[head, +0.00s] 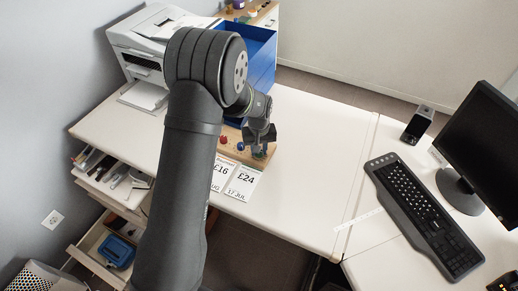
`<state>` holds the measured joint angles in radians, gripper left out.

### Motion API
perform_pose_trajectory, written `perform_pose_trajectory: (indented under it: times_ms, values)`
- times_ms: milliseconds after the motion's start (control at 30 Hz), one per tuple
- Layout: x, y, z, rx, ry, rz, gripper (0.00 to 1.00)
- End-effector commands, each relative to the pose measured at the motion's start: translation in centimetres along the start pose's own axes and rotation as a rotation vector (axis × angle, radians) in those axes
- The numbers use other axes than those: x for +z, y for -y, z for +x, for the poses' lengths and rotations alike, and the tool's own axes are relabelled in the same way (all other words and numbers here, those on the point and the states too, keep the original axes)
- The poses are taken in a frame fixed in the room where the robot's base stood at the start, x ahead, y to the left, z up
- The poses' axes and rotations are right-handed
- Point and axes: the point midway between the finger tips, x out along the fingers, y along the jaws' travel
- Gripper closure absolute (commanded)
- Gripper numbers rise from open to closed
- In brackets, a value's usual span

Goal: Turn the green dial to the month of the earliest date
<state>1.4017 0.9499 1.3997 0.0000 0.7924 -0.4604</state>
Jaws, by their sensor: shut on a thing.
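My gripper (261,147) points down at the right end of a wooden board (230,152). It is shut on the green dial (259,155), which is mostly hidden under the fingers. The dial's pointer and month marks cannot be made out. Two white cards lie in front of the board. The right card (243,183) reads £24 and 17 JUL. The card to its left (221,172) reads £16 and AUG, with its day hidden by my arm. Anything farther left behind my arm is hidden.
A red knob (223,140) and a blue knob (240,146) sit on the board left of my gripper. A blue bin (262,58) and a printer (155,40) stand behind. A keyboard (424,215) and monitor (488,150) are right.

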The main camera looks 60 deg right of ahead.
Motion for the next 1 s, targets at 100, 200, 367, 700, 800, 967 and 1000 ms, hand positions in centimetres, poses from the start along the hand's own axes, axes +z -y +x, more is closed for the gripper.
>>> perform_pose_trajectory:
  times_ms: [100, 200, 367, 700, 800, 967, 1000]
  values:
    - [-0.04, -0.03, -0.05, 0.001, -0.001, -0.098, 0.97]
    - [-0.04, -0.03, -0.05, 0.001, -0.001, -0.173, 0.97]
    - [-0.04, -0.04, -0.06, 0.001, -0.001, -0.271, 0.97]
    - [-0.04, -0.04, -0.06, 0.001, -0.001, -0.379, 0.97]
    - [-0.04, -0.04, -0.06, 0.001, -0.001, -0.389, 0.97]
    - [-0.04, -0.04, -0.06, 0.001, -0.001, -0.393, 0.97]
    - [-0.04, -0.04, -0.06, 0.001, -0.001, -0.393, 0.97]
